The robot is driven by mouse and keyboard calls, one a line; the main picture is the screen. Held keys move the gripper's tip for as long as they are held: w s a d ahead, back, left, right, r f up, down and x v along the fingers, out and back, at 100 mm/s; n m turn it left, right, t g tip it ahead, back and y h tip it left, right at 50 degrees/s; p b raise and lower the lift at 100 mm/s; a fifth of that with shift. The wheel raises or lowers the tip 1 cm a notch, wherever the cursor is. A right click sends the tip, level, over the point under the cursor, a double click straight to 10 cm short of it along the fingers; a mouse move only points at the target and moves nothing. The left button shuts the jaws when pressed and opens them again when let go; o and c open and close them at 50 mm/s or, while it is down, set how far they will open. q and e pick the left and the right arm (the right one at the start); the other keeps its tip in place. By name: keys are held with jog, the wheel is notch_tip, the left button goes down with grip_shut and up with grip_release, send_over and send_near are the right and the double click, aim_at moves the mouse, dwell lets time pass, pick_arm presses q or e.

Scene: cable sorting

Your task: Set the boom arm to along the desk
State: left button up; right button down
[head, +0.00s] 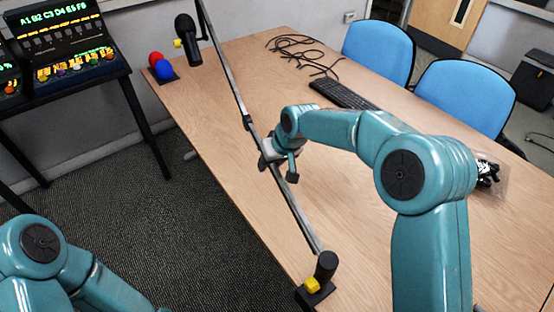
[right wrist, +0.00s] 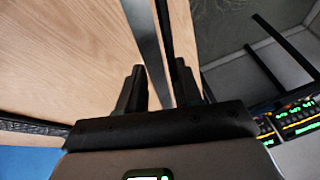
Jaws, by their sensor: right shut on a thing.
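The boom arm (head: 238,95) is a long thin grey bar. It runs from a dark clamp post (head: 325,266) with a yellow knob (head: 312,285) at the desk's near corner, along the desk's left edge. A black microphone (head: 188,42) hangs near its far end. My right gripper (head: 277,165) is shut on the boom arm at about mid-length. In the right wrist view the bar (right wrist: 146,40) passes between the two dark fingers (right wrist: 160,88). My left arm shows at lower left in the head view; its gripper is out of frame.
A rack with lit panels (head: 68,42) stands left. The desk's middle is mostly clear.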

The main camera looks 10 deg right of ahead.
jog(key=shift+a+r, duration=0.15)
jog(key=shift+a, duration=0.15)
jog(key=c, duration=0.8)
grip_release()
jog(key=shift+c, duration=0.2)
jog(key=v, duration=1.6)
jog(key=shift+d+b, duration=0.15)
jog(key=shift+b, duration=0.15)
jog(key=shift+r, duration=0.15)
